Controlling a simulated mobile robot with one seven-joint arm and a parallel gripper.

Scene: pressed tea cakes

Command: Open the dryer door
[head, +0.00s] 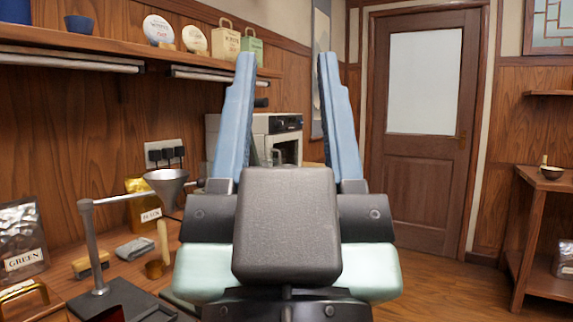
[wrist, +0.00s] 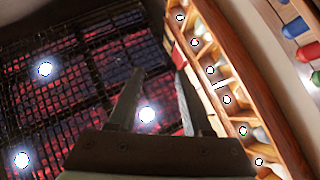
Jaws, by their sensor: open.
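A white box-shaped machine with a dark top panel and a pale front (head: 292,151), which looks like the dryer, stands on the counter against the left wall in the head view. My left finger hides part of it, so I cannot tell clearly how its door stands. My gripper (head: 286,56) is raised in front of the camera, its two blue fingers wide apart with nothing between them. The machine shows in the gap behind the fingers. I cannot tell the distance between them. In the wrist view my gripper (wrist: 158,75) also shows empty.
A metal funnel (head: 167,182) on a stand, a small brush (head: 90,264) and a grey cloth (head: 135,248) are on the left counter. A shelf (head: 130,50) runs above. A closed wooden door (head: 420,175) is at the back. A side table (head: 540,180) stands right.

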